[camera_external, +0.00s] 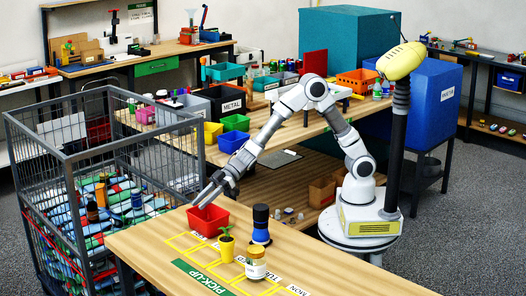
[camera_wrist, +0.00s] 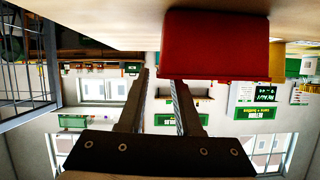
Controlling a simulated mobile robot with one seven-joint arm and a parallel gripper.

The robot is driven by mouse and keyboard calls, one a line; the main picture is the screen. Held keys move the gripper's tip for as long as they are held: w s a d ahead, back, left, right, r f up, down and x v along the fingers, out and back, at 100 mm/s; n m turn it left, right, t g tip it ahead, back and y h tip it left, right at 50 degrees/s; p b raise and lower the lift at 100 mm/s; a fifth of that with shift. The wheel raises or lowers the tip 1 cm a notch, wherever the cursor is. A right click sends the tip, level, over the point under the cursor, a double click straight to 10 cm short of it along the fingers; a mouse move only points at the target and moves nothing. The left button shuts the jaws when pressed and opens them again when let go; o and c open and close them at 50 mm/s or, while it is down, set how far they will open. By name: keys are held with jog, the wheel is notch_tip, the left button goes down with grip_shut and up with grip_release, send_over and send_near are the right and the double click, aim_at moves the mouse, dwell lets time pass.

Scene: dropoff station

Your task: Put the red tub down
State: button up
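The red tub (camera_external: 208,221) stands upright on the near wooden table (camera_external: 140,240), at the far left end of the yellow-marked row. My gripper (camera_external: 203,197) points down at the tub's left rim. In the wrist view, which is upside down, the red tub (camera_wrist: 215,45) fills the top right, with its base against the wood. My gripper's fingers (camera_wrist: 160,74) are apart there. One finger is outside the tub's wall; the other runs behind the rim, its tip hidden. A small gap shows between the outer finger and the wall.
A yellow pot with a plant (camera_external: 227,247), a dark-topped blue bottle (camera_external: 261,225) and a white-and-yellow jar (camera_external: 256,264) stand right of the tub. A wire cage (camera_external: 70,160) of mixed items stands left of the table. The table's front right is clear.

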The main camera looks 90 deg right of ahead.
jog(key=p+v, duration=0.1)
jog(key=v, duration=0.7)
jog(key=shift+s+d+p, duration=0.15)
jog(key=shift+s+p, duration=0.05)
jog(key=shift+p, duration=0.15)
jog(key=s+d+r+m+t+h, duration=0.1)
jog(key=s+d+r+m+h, duration=0.3)
jog(key=d, duration=0.4)
jog(key=s+d+r+m+t+h, duration=0.1)
jog(key=s+d+r+h, duration=0.1)
jog(key=d+r+h, duration=0.5)
jog(key=s+d+f+m+g, duration=0.1)
jog(key=s+d+g, duration=0.1)
jog(key=s, duration=0.9)
jog(key=s+d+f+m+g+y, duration=0.1)
jog(key=s+d+f+m+g, duration=0.1)
jog(key=s, duration=1)
jog(key=shift+d+f+m+g, duration=0.3)
jog(key=shift+d+g, duration=0.15)
jog(key=shift+g, duration=0.35)
